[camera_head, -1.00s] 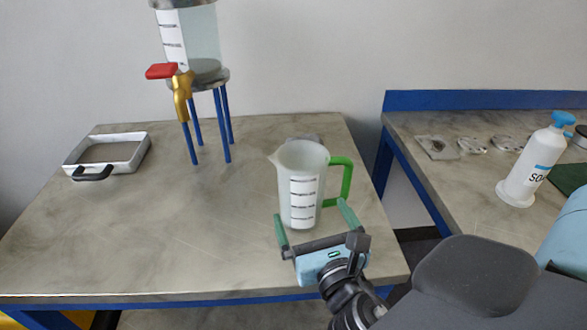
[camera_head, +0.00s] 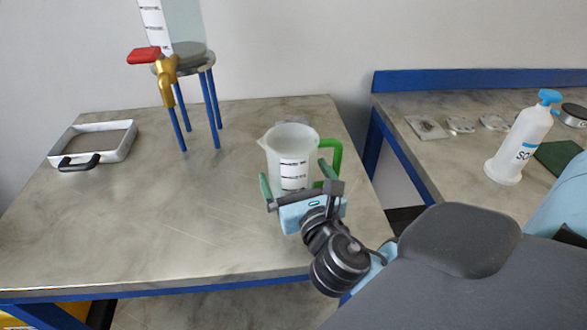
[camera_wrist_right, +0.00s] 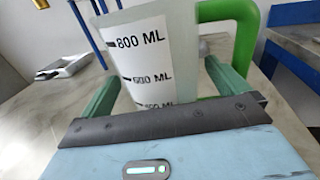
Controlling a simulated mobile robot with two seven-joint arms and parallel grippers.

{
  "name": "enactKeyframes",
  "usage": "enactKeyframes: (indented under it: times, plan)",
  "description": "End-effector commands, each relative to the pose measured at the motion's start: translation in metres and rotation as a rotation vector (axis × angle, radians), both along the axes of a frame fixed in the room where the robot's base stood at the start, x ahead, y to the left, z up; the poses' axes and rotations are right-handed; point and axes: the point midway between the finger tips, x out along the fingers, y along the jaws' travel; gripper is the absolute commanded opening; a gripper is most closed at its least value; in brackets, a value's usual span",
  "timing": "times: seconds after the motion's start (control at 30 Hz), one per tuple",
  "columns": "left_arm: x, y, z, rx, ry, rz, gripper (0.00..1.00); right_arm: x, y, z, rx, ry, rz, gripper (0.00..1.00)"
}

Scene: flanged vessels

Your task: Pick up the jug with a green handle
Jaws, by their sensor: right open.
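The jug (camera_head: 290,148) is whitish and translucent, with dark scale marks and a green handle (camera_head: 333,152) on its right side. It stands upright on the table. My right gripper (camera_head: 294,172) is open in front of the jug, one green finger towards each side of it. In the right wrist view the jug (camera_wrist_right: 155,60) lies between the spread fingers (camera_wrist_right: 165,85), with its green handle (camera_wrist_right: 247,30) to the right. I cannot tell whether the fingers touch the jug. Its lower part is hidden by my gripper. My left gripper is not in view.
A clear tank on a blue-legged stand (camera_head: 213,105) with a brass tap (camera_head: 166,80) and red lever stands behind left. A white tray (camera_head: 118,150) with a black handle lies further left. A soap bottle (camera_head: 520,145) stands on the right-hand bench. The table's left front is bare.

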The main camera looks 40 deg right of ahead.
Motion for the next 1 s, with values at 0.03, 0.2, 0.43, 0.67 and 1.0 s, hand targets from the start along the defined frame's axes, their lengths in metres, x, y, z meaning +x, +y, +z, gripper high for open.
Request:
enactKeyframes:
  times: [0.03, 0.2, 0.43, 0.67, 1.0]
  plan:
    - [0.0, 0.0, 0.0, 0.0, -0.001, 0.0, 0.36, 0.007, -0.003, 0.001, -0.002, -0.002, -0.002, 1.0]
    - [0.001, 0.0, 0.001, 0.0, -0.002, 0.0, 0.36, 0.02, -0.008, 0.001, 0.0, -0.001, 0.001, 1.0]
    - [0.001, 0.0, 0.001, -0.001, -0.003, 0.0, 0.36, 0.021, -0.008, 0.0, 0.0, 0.0, 0.001, 1.0]
    - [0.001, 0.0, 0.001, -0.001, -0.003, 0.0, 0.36, 0.021, -0.008, 0.0, 0.0, 0.0, 0.001, 0.72]
    - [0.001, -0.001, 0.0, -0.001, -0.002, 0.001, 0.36, 0.021, -0.008, 0.002, 0.0, -0.003, 0.001, 0.55]
